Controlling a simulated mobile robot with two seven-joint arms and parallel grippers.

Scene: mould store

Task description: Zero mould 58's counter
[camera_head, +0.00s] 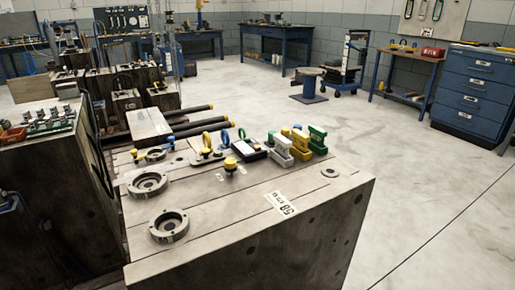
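Mould 58 (275,245) is the large worn grey block in the foreground. Its tag (282,203), marked 58, lies on the top face near the front edge and reads upside down. A small dark device with a pale face (252,148) lies on the top towards the back. It may be the counter, but it is too small to tell, and no digits or reset control can be made out. A yellow knob-like piece (230,165) stands just in front of it. Neither of my grippers is in view.
Flanged rings (169,225), green blocks (317,139) and yellow blocks (300,140) also sit on the mould's top. Another block (50,165) stands close on the left. Open floor (420,170) lies to the right, with a blue drawer cabinet (474,90) at the far right.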

